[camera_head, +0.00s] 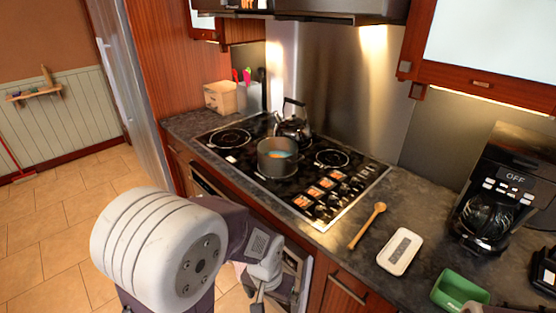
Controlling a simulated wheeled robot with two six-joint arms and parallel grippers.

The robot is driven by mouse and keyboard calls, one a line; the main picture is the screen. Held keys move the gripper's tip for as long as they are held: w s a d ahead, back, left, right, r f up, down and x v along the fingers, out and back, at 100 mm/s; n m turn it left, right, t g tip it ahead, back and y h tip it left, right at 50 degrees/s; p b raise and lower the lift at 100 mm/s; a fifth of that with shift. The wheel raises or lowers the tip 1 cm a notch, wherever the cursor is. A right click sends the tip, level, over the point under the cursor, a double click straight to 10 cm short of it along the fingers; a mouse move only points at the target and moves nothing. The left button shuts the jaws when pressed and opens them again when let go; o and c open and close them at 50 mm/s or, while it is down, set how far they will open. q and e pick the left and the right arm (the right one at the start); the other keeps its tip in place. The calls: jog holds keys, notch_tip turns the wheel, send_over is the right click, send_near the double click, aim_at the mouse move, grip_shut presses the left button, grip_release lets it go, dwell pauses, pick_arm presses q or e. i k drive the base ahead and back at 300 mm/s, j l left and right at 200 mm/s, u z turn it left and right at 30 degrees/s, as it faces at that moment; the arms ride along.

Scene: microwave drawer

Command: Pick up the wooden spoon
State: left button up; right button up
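The wooden spoon (367,226) lies on the dark countertop just right of the cooktop. Its round bowl points away toward the back and its handle points toward the counter's front edge. Nothing touches it. My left gripper (262,292) is low in front of the counter, left of the spoon and apart from it. Its fingers are small and partly cut off at the bottom edge, so I cannot tell whether they are open.
A green container (458,290) and a coffee maker (497,190) stand further right. On the cooktop (335,215) are a grey pot (277,160) and a kettle (292,127). Bare counter surrounds the spoon's handle.

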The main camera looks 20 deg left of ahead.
aim_at(380, 207)
jog(key=i+u, duration=0.35)
jog(key=u, duration=0.15)
jog(key=i+u, duration=0.45)
jog(key=k+l, duration=0.05)
jog(key=k, duration=0.05)
